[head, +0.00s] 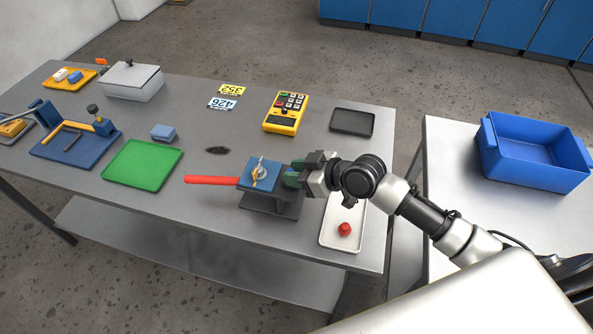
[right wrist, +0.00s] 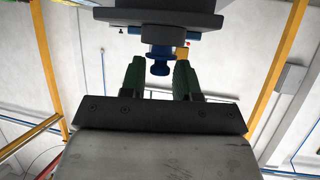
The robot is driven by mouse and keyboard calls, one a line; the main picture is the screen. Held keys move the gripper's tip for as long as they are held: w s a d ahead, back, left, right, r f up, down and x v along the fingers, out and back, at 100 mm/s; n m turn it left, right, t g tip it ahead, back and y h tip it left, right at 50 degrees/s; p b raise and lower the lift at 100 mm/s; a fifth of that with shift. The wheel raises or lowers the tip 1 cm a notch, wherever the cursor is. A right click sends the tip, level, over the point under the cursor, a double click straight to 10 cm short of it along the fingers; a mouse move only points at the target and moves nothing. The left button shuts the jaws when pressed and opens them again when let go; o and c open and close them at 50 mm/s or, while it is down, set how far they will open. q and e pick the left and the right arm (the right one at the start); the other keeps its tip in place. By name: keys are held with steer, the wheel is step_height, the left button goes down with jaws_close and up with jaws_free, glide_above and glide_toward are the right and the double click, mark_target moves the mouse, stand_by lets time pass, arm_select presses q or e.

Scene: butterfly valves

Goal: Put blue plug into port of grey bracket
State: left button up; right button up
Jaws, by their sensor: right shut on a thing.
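A grey bracket (head: 272,207) stands near the front edge of the table. It carries a blue plate (head: 246,171) with a round metal and brass fitting (head: 259,174) on top, and a red bar (head: 211,180) points left from it. My right gripper (head: 293,178), with green fingertips, is at the bracket's right side. In the right wrist view, the blue plug (right wrist: 160,68) is between the green fingertips, below a grey plate (right wrist: 150,15). The port is hidden, so I cannot tell how far the plug is in. My left gripper is not in view.
A white tray (head: 330,232) with a red knob (head: 344,229) lies just right of the bracket. A yellow keypad box (head: 286,113), a black tray (head: 352,122) and a green tray (head: 143,166) lie around. A blue crate (head: 535,176) stands on the right table.

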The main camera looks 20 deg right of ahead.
steer(key=shift+f+b, duration=0.3)
steer(key=shift+f, duration=0.15)
stand_by(0.4)
steer(key=o, duration=1)
steer(key=shift+f, duration=0.1)
steer(key=shift+c, duration=0.2)
steer(key=o, duration=0.5)
steer(key=shift+r, duration=0.25)
steer(key=shift+r+p, duration=3.1)
steer(key=shift+r, duration=0.4)
steer(key=shift+f, duration=0.15)
